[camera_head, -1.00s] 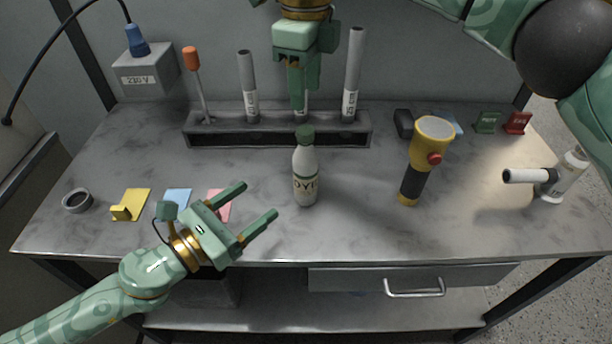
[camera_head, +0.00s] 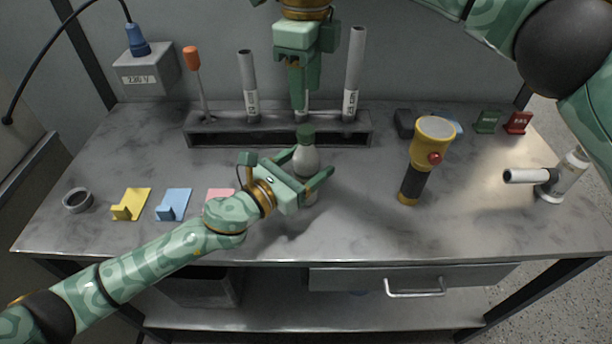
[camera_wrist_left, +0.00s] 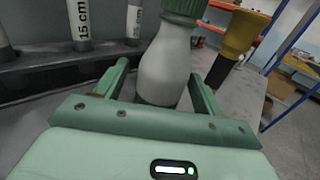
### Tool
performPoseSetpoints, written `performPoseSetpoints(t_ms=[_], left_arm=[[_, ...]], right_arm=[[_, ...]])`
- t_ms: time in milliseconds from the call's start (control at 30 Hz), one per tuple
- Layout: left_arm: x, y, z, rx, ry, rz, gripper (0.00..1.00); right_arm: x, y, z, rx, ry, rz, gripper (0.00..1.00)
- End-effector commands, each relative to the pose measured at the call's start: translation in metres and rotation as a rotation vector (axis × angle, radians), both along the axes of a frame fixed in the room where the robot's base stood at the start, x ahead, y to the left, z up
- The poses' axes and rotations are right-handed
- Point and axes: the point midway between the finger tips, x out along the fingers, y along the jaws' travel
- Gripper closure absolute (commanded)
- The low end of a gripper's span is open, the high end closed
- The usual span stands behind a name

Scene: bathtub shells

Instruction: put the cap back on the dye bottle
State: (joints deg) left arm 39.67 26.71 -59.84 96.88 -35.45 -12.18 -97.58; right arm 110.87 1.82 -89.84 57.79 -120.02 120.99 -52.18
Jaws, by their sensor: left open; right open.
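The dye bottle (camera_head: 306,160) stands upright on the bench, a pale bottle whose label is now mostly hidden by my left gripper. A green cap (camera_head: 305,134) sits at its top; whether it is fully seated I cannot tell. The left wrist view shows the bottle (camera_wrist_left: 165,70) between the fingers, with the ribbed green cap (camera_wrist_left: 185,8) above. My left gripper (camera_head: 310,164) is open, one finger either side of the bottle; contact is not clear. My right gripper (camera_head: 299,100) is open and empty, pointing down above and behind the cap in the picture.
Behind stands a dark rack (camera_head: 230,138) with grey tubes and an orange-handled tool (camera_head: 192,60). A yellow flashlight (camera_head: 432,145) stands to the right, a white spotting device (camera_head: 550,180) farther right. Coloured hooks (camera_head: 172,205) lie at left. The front right of the bench is clear.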

Motion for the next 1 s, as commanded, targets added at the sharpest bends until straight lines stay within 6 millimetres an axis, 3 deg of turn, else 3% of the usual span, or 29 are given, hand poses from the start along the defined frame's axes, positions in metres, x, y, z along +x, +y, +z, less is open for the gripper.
performPoseSetpoints(t_ms=[200, 400, 467, 867, 1000], left_arm=[[0.000, 0.000, 0.000, 0.000, 0.000, 0.000, 0.31], [0.000, 0.000, 0.000, 0.000, 0.000, 0.000, 0.86], [0.000, 0.000, 0.000, 0.000, 0.000, 0.000, 1.00], [0.000, 0.001, 0.000, 0.001, 0.001, 0.001, 1.00], [0.000, 0.001, 0.000, 0.001, 0.001, 0.001, 1.00]], right_arm=[[0.000, 0.000, 0.000, 0.000, 0.000, 0.000, 0.55], [0.000, 0.000, 0.000, 0.000, 0.000, 0.000, 0.55], [0.000, 0.000, 0.000, 0.000, 0.000, 0.000, 0.55], [0.000, 0.000, -0.001, -0.001, 0.001, 0.000, 0.55], [0.000, 0.000, -0.011, -0.001, 0.003, 0.002, 0.55]])
